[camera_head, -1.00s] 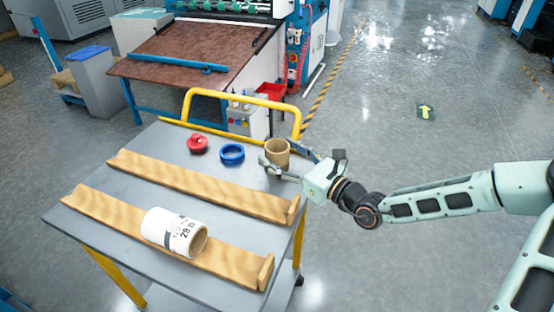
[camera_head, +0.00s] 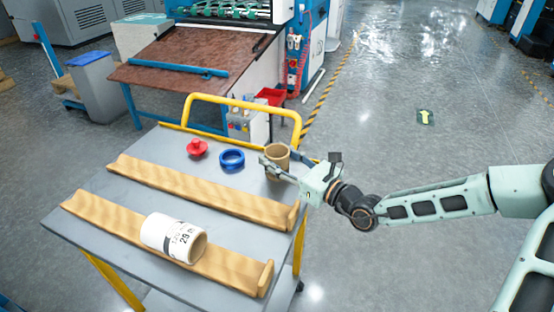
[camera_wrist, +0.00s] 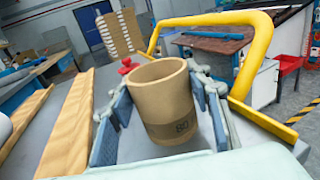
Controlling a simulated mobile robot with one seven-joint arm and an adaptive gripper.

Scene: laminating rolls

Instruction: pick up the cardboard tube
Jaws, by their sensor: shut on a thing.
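The cardboard tube (camera_head: 277,158) is a short, brown, open-topped cylinder. It stands upright at the right back of the grey cart top in the head view. In the wrist view the tube (camera_wrist: 165,105) fills the middle, with a darker printed band low on its side. My gripper (camera_head: 279,168) comes in from the right and is shut on the tube, one finger on either side of it. The wrist view shows the blue finger pads of my gripper (camera_wrist: 163,120) at its left and right. Whether the tube's base touches the cart top cannot be told.
The grey cart (camera_head: 130,192) has a yellow handle rail (camera_head: 240,101) close behind the tube. A red part (camera_head: 197,148) and a blue ring (camera_head: 231,158) lie left of it. Two wooden rails (camera_head: 190,183) cross the cart; a white labelled roll (camera_head: 172,238) rests on the front one.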

